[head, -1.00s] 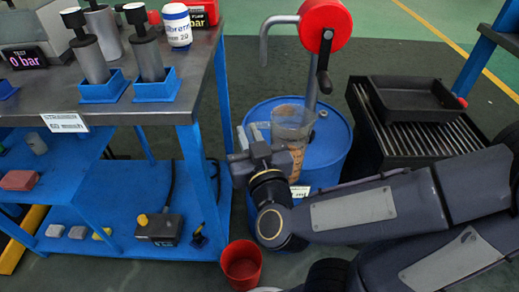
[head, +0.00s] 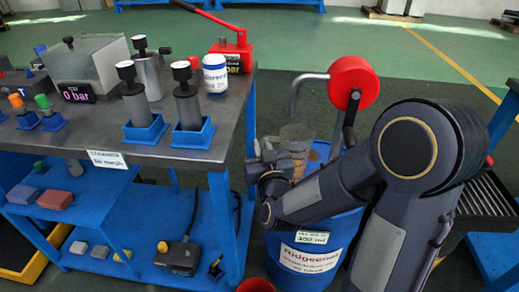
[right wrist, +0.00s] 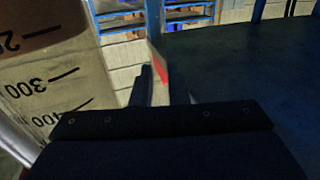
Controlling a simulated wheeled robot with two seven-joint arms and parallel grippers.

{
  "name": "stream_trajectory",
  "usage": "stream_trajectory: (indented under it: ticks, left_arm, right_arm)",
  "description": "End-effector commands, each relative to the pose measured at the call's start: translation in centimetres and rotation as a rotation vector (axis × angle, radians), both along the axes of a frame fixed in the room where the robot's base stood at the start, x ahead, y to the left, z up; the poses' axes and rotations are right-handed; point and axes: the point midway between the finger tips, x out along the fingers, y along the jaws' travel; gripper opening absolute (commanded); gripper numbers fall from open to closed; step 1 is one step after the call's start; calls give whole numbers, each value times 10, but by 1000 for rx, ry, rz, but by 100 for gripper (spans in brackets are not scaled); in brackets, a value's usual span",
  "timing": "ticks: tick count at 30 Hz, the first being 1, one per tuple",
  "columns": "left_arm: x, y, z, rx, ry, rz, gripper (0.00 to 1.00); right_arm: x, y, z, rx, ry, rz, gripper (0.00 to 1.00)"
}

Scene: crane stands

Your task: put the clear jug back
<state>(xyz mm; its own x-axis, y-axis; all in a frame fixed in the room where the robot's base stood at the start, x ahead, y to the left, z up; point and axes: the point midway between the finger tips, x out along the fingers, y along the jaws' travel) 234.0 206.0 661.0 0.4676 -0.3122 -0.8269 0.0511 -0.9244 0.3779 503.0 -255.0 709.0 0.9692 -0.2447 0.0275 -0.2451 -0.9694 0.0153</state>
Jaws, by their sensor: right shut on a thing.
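The clear jug (head: 296,133) shows in the head view in front of the blue barrel (head: 316,255), with a brownish tint inside. It looks roughly upright. My right gripper (head: 280,165) is at its left side and shut on it; the fingers are partly hidden in the head view. My left gripper is not in view.
A hand pump with a red wheel (head: 353,82) stands on the barrel, close behind my arm. A steel bench (head: 100,130) at left holds blue sockets with cylinders, a white bottle (head: 215,73) and a red press (head: 232,50). A red bucket (head: 256,286) stands on the floor.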

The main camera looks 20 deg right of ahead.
Motion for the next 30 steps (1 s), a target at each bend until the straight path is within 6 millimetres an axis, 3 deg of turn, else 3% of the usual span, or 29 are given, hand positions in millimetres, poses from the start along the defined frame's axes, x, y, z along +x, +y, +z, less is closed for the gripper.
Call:
stream_trajectory:
  ticks: [3, 11, 17, 30]
  left_arm:
    - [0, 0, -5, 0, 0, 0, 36]
    - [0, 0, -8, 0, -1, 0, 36]
    - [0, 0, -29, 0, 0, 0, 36]
    - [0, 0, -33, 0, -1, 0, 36]
  right_arm:
    - [20, -5, 0, -3, -3, 0, 0]
    - [39, -10, 0, -2, -1, 0, 0]
    - [37, -9, -35, -4, 1, 2, 0]
    - [37, -9, -39, -3, -2, 1, 0]
